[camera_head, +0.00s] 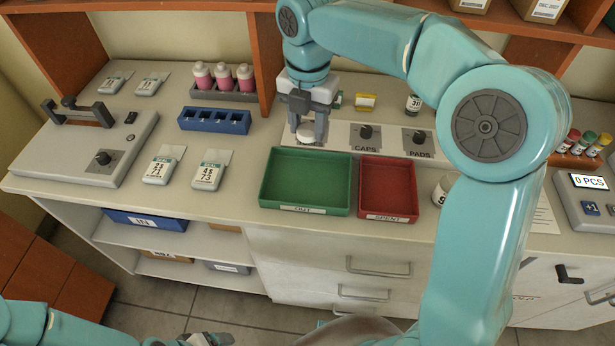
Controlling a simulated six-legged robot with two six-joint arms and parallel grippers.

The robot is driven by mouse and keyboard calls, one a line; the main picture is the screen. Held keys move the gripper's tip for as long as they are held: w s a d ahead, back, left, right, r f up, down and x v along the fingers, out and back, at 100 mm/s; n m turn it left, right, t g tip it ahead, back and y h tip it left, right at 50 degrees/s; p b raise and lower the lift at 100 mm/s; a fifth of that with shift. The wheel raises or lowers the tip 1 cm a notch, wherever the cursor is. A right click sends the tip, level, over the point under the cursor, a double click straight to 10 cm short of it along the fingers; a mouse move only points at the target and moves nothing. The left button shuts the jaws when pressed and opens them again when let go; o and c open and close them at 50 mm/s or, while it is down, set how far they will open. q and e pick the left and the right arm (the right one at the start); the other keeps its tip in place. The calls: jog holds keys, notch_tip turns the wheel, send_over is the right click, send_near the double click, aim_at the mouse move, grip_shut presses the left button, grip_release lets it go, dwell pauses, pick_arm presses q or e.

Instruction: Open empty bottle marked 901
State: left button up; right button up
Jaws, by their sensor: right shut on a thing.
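My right gripper (308,127) points down at the left end of a pale panel (340,137) that carries two knobs, marked CAPS and PADS. It is shut on a small white round thing (310,129), which looks like a cap; the fingers hide part of it. A white-capped bottle (441,190) stands right of the red tray, partly behind my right arm; its label shows only a first character, perhaps 9, so I cannot read 901. A darker bottle (413,104) marked with 31 stands behind the panel. My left gripper (205,341) is at the bottom edge, mostly cut off.
A green tray (307,209) marked OUT and a red tray (388,217) marked SPENT lie empty at the counter front. A blue rack (214,120), pink bottles (223,76) and flat labelled packs (208,176) stand left. A counter device (590,200) reads 0 PCS.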

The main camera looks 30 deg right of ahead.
aim_at(308, 183)
notch_tip(308, 183, down, 15)
jog(key=shift+f+b, duration=0.15)
jog(key=shift+b, duration=0.35)
jog(key=shift+w+f, duration=0.1)
jog(key=shift+f, duration=0.3)
jog(key=o, duration=1.2)
jog(key=shift+f, duration=0.15)
jog(key=shift+c, duration=0.2)
